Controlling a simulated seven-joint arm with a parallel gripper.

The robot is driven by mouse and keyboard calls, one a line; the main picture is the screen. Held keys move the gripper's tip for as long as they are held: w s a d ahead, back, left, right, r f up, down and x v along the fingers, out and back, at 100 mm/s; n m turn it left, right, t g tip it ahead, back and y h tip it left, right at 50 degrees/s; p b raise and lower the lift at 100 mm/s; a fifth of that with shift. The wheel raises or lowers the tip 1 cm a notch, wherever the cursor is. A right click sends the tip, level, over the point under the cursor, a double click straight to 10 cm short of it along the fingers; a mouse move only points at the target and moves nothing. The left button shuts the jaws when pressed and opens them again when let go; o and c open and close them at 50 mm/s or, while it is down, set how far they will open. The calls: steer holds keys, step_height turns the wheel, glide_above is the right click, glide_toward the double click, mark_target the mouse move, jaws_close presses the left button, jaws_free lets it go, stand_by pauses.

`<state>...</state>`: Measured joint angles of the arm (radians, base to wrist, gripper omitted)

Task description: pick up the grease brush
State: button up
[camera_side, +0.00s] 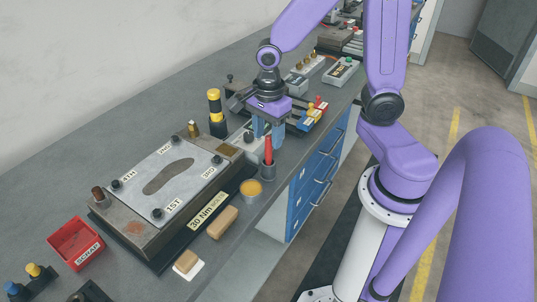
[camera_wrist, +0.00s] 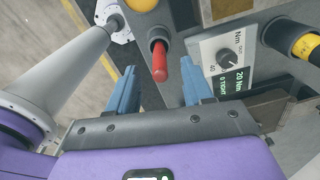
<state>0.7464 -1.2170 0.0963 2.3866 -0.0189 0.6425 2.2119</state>
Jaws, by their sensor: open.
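The grease brush (camera_side: 268,150) stands upright in a small dark cup (camera_side: 267,171) near the bench's front edge; only its red handle shows, and its lower end is hidden in the cup. In the wrist view the red handle (camera_wrist: 159,64) points up toward my gripper (camera_wrist: 158,68), lying in line with the gap between the two blue fingertips. My gripper (camera_side: 268,131) is open and empty, pointing down, with its fingers around the level of the handle's top. I cannot tell whether either finger touches the handle.
A tin of orange grease (camera_side: 251,189) and tan blocks (camera_side: 222,222) lie along the front edge. The insole fixture plate (camera_side: 170,178) is to the left. A black-and-yellow tool (camera_side: 216,112) stands behind. A dial box (camera_wrist: 235,55) sits close beside the cup.

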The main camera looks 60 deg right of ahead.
mark_target(268, 164)
steer(key=shift+d+f, duration=0.1)
steer(key=shift+f, duration=2.4)
jaws_close()
